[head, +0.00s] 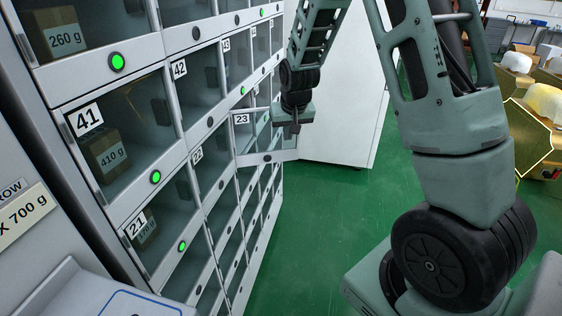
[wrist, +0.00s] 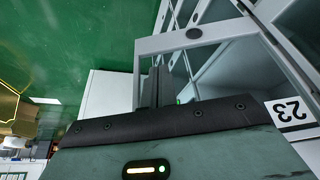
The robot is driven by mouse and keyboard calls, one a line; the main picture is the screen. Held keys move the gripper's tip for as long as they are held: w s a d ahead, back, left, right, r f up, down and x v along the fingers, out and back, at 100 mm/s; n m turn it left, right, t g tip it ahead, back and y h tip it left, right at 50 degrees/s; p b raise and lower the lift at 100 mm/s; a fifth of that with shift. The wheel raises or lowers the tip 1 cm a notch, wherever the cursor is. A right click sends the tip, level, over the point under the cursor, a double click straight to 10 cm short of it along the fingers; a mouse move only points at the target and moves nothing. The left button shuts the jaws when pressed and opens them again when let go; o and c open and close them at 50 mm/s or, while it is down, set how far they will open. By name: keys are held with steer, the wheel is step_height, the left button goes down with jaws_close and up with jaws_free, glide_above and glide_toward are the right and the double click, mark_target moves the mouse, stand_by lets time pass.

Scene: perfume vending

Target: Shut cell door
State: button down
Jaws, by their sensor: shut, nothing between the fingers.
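The door of cell 23 (head: 268,158) stands open in the head view, swung out from the cabinet front. It has a grey frame, a clear pane and a round dark spot on its lower rail. In the wrist view the frame of this door (wrist: 232,28) fills the upper right, with its "23" label upside down. My gripper (head: 294,128) is shut and empty, close to the door's free outer edge. In the wrist view my gripper's fingers (wrist: 155,85) overlap the door close to that edge. I cannot tell whether they touch it.
The cabinet (head: 108,90) has several clear-doored cells, some holding boxes and some with green lights. A white panel (head: 345,95) stands behind my gripper. The green floor (head: 320,230) is open right of the cabinet. Yellow-brown boxes (head: 525,140) lie at far right.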

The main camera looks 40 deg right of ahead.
steer(key=w+d+n+y+p, duration=0.1)
steer(key=w+n+y+p, duration=0.2)
steer(key=w+n, duration=0.8)
steer(key=shift+w+y, duration=0.6)
steer(key=shift+w, duration=1.4)
steer(key=shift+d, duration=0.1)
